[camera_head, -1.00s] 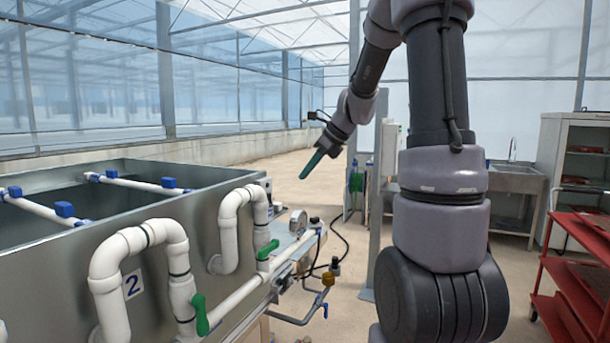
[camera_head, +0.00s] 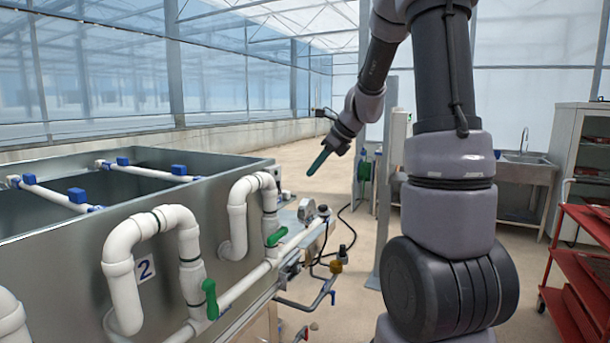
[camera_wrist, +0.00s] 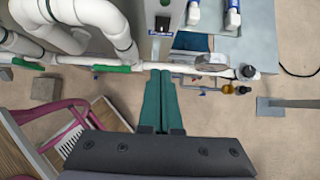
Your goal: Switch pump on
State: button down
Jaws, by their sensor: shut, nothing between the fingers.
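My gripper (camera_head: 314,168) has long teal fingers, shut together and empty. In the head view it hangs in the air beyond the right end of the metal tank, pointing down and left. In the wrist view the fingers (camera_wrist: 162,78) point up the picture, with their tips overlapping the white pipe (camera_wrist: 205,68). I cannot tell whether they touch it. Small fittings, including a round gauge-like part (camera_head: 307,210), sit at the tank's right end. A pale box (camera_head: 401,135) is on a post behind my arm, partly hidden.
The metal tank (camera_head: 215,178) carries white pipes (camera_head: 122,270) with green valve handles (camera_head: 210,298). A red cart (camera_head: 575,262) stands at the right, with a sink (camera_head: 527,172) behind it. Bare floor (camera_head: 300,172) lies beyond the tank.

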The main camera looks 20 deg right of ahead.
jog(key=w+a+r+x, duration=0.1)
jog(key=x, duration=1)
jog(key=shift+w+a+r, duration=0.25)
jog(key=shift+w+a, duration=0.05)
jog(key=shift+w, duration=0.05)
jog(key=shift+w+a+f, duration=0.2)
jog(key=shift+a, duration=0.05)
jog(key=shift+r, duration=0.1)
